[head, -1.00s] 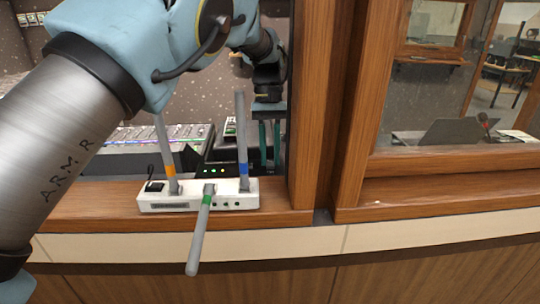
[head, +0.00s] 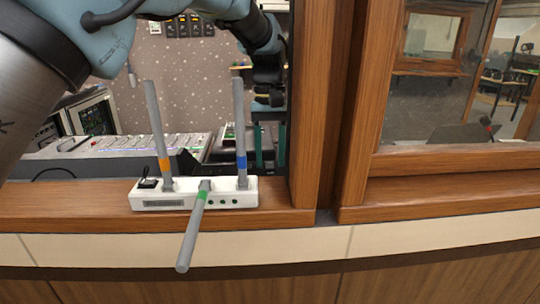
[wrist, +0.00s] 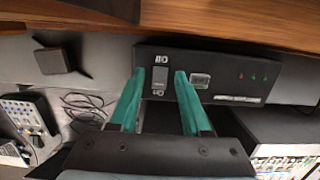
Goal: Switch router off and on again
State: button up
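A white box (head: 232,200) with three grey antennas, banded orange, blue and green, lies on the wooden ledge in the head view. It has a small black switch (head: 148,184) at its left end and green dots on its front. The wrist view shows a black device (wrist: 218,60) with I/O marks, a grey rocker switch (wrist: 160,78), a small clear window and orange and green lights. I cannot tell which device is the router. My gripper (head: 269,165) is behind the ledge, right of the blue-banded antenna. Its teal fingers are apart and empty, one on each side of the rocker (wrist: 161,72).
A wooden post (head: 322,100) stands right of my gripper. A fader console (head: 120,146) and a monitor (head: 97,115) are behind the ledge. In the wrist view, cables (wrist: 85,105) and a grey unit (wrist: 28,115) lie to the left.

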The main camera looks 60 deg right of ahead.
aim_at(270, 162)
jog(key=shift+o, duration=0.3)
jog(key=shift+r, duration=0.1)
jog(key=shift+d+r, duration=0.1)
jog(key=shift+r, duration=0.15)
notch_tip(270, 162, up, 10)
jog(key=d+b, duration=0.1)
jog(key=shift+w+b, duration=0.4)
jog(key=shift+w, duration=0.05)
